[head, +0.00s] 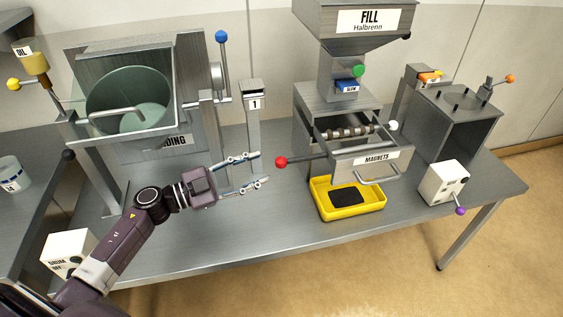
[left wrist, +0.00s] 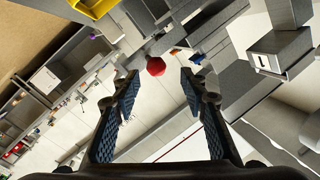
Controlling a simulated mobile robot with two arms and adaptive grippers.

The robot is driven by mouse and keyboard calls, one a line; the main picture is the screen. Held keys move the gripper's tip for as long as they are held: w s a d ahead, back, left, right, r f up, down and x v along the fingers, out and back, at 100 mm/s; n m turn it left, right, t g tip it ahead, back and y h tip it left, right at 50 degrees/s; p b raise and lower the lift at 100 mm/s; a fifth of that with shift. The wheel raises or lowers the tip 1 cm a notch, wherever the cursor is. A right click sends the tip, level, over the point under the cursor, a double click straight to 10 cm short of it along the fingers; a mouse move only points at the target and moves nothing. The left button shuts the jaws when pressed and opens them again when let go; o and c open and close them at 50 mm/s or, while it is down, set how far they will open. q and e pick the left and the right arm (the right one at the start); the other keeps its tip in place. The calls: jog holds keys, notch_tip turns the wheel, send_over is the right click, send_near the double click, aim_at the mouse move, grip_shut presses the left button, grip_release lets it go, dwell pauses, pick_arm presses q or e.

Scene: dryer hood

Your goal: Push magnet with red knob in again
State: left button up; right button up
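The red knob (head: 281,162) sits on the end of a dark rod that sticks out to the left from the magnet unit (head: 372,159), labelled MAGNETS. My left gripper (head: 263,168) is open and empty, with its fingertips just left of the knob. In the left wrist view the red knob (left wrist: 156,66) appears between and just beyond the two open fingertips (left wrist: 159,78); contact is not visible. A ribbed bar (head: 350,131) lies across the unit's open top, with a white knob (head: 393,126) at its right end. My right gripper is not in view.
A yellow tray (head: 350,212) with a dark pad stands below the magnet unit. A post marked 1 (head: 254,115) rises behind my left gripper. A white box with a purple knob (head: 442,183) stands at the right. The front middle of the table (head: 250,235) is clear.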

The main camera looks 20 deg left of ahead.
aim_at(282, 162)
pick_arm(q)
jog(key=shift+g, duration=0.3)
jog(key=p+x, duration=0.1)
jog(key=x, duration=0.6)
jog(key=shift+w+d+p, duration=0.1)
jog(key=shift+d+p, duration=0.25)
jog(key=shift+p, duration=0.05)
jog(key=shift+c, duration=0.3)
grip_shut()
